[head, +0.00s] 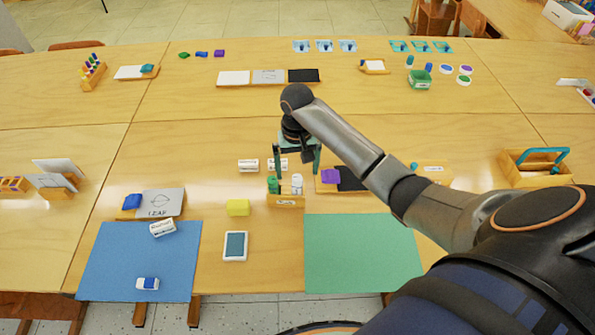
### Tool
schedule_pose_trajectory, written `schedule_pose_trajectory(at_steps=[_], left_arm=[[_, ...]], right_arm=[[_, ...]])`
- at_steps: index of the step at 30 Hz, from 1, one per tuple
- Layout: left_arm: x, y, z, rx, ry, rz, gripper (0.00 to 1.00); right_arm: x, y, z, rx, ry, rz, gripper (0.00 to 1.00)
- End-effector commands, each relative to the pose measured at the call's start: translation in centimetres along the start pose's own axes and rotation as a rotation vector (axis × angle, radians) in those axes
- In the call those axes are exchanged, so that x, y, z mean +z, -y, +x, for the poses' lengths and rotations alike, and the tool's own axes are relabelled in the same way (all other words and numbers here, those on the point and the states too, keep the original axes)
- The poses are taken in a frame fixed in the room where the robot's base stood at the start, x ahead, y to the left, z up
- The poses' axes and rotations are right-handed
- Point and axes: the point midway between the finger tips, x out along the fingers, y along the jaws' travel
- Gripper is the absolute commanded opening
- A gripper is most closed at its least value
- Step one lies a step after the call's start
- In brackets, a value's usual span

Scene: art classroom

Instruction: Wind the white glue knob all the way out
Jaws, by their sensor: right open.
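A white glue stick (297,184) stands upright in a small wooden holder (285,202) near the middle of the table, beside a green glue stick (272,185). The knob is too small to make out apart from the rest of the white stick. My right gripper (297,172) points down over the holder with its fingers spread. One finger is left of the white stick and the other is right of it. I cannot tell whether either finger touches it. My left gripper is not in view.
White labelled boxes (248,166) lie just behind the holder. A purple block (330,176) on a black card is close on the right. A yellow block (238,207) is to the left. The green mat (362,254) in front is bare.

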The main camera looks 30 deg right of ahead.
Motion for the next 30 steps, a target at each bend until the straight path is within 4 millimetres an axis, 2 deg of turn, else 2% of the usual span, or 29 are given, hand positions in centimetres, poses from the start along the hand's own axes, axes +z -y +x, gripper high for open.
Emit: schedule_pose_trajectory(at_steps=[18,30], left_arm=[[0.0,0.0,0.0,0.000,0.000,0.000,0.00],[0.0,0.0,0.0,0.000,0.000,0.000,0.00]], right_arm=[[-0.1,0.0,-3.7,0.000,-0.002,0.001,1.00],[0.0,0.0,-3.9,0.001,0.000,0.001,1.00]])
